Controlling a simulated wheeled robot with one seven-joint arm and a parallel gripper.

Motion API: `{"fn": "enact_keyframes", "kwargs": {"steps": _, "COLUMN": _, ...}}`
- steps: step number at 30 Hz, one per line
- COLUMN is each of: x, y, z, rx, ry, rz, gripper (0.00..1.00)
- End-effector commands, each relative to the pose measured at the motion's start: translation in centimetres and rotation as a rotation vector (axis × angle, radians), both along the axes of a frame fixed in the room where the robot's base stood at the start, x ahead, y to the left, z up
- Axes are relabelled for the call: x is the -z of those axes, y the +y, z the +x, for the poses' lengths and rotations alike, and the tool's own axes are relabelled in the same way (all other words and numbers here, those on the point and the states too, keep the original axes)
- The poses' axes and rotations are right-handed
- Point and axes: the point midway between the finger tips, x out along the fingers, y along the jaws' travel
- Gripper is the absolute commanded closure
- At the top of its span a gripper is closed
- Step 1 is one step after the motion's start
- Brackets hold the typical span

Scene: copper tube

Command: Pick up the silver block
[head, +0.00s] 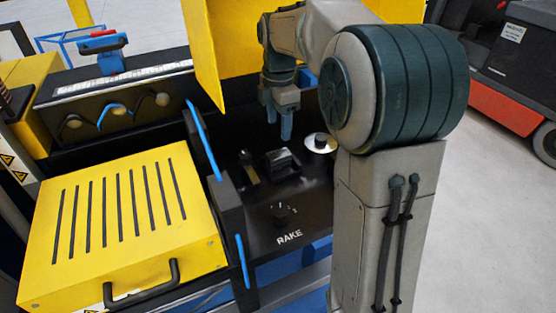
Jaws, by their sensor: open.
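A small dark grey block with a lighter, shiny top (281,160) sits on the black machine panel in the head view. It may be the silver block; its colour looks dark here. My gripper (278,126) points down above and behind it, in front of the yellow guard. Its two blue-grey fingers are apart and nothing shows between them. A gap shows between the fingertips and the block.
A silver disc with a black knob (320,143) lies right of the block, near my arm. A dial (281,214) marked RAKE is in front. A yellow slotted cover (115,220) fills the left. A yellow guard (205,50) stands upright behind. A forklift (510,70) stands far right.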

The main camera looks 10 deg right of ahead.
Motion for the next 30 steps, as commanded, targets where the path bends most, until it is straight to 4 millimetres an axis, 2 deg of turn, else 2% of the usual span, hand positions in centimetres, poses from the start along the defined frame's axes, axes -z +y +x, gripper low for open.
{"fn": "enact_keyframes", "kwargs": {"steps": 3, "x": 2.2, "y": 0.0, "z": 0.0, "rx": 0.001, "ry": 0.002, "rz": 0.0, "gripper": 0.42}}
{"fn": "enact_keyframes", "kwargs": {"steps": 11, "x": 4.2, "y": 0.1, "z": -0.1, "rx": 0.001, "ry": 0.0, "rz": 0.0, "gripper": 0.42}}
{"fn": "enact_keyframes", "kwargs": {"steps": 19, "x": 8.1, "y": 0.2, "z": -0.3, "rx": 0.001, "ry": 0.002, "rz": 0.0, "gripper": 0.42}}
{"fn": "enact_keyframes", "kwargs": {"steps": 23, "x": 8.9, "y": 0.2, "z": -0.3, "rx": 0.002, "ry": 0.0, "rz": 0.0, "gripper": 0.42}}
{"fn": "enact_keyframes", "kwargs": {"steps": 29, "x": 9.0, "y": 0.1, "z": -0.2, "rx": 0.002, "ry": -0.001, "rz": 0.0, "gripper": 0.42}}
{"fn": "enact_keyframes", "kwargs": {"steps": 30, "x": 9.0, "y": 0.1, "z": -0.2, "rx": 0.002, "ry": -0.001, "rz": 0.0, "gripper": 0.5}}
